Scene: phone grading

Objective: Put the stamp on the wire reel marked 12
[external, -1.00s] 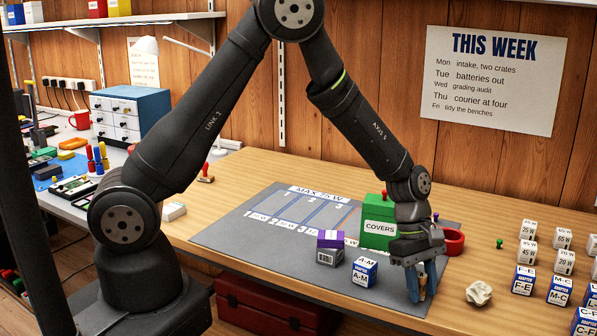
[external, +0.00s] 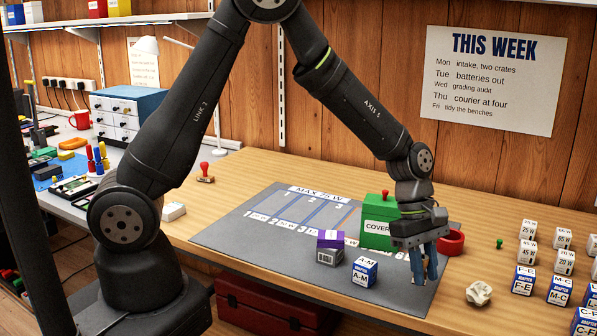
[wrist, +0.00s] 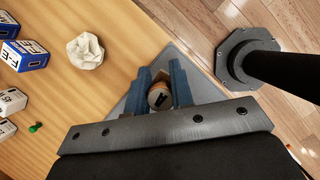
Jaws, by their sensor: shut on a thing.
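My gripper (external: 425,268) points down above the right front part of the grey mat (external: 225,238). Its blue fingers are shut on a small round tan piece. A stamp with a red knob and wooden base (external: 205,173) stands on the bench at the back left, far from my gripper. I cannot make out a wire reel marked 12.
A green COVERS box (external: 376,237) and a red ring (external: 452,242) stand close behind my gripper. A purple-topped box (external: 330,247) and a blue A-M box (external: 364,271) are left of it. Crumpled paper (external: 479,293) and several adapter boxes (external: 522,280) lie right.

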